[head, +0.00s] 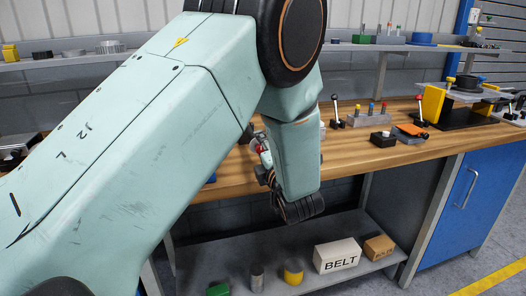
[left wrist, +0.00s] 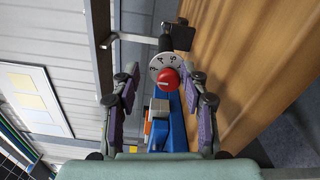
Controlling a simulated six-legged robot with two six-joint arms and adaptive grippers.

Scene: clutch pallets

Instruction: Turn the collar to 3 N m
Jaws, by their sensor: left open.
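In the left wrist view, a red round knob (left wrist: 167,79) with a pale pointer mark faces me, in front of a grey dial (left wrist: 166,61) with dark figures. I take the knob to be the collar; the figures are too small to read. A blue body (left wrist: 178,125) runs below it. My left gripper (left wrist: 165,77) is open, one finger on each side of the knob, with gaps visible; depth to the knob is unclear. In the head view, my left arm hides most of this spot; only a small red part (head: 262,149) shows beside it. My right gripper is not in view.
The wooden bench (head: 350,157) carries a block with coloured pegs (head: 370,117), a black-knobbed lever (head: 336,112) and a yellow fixture (head: 432,104) at right. A lower shelf holds a BELT box (head: 337,256) and several small items. A blue cabinet (head: 470,200) stands right.

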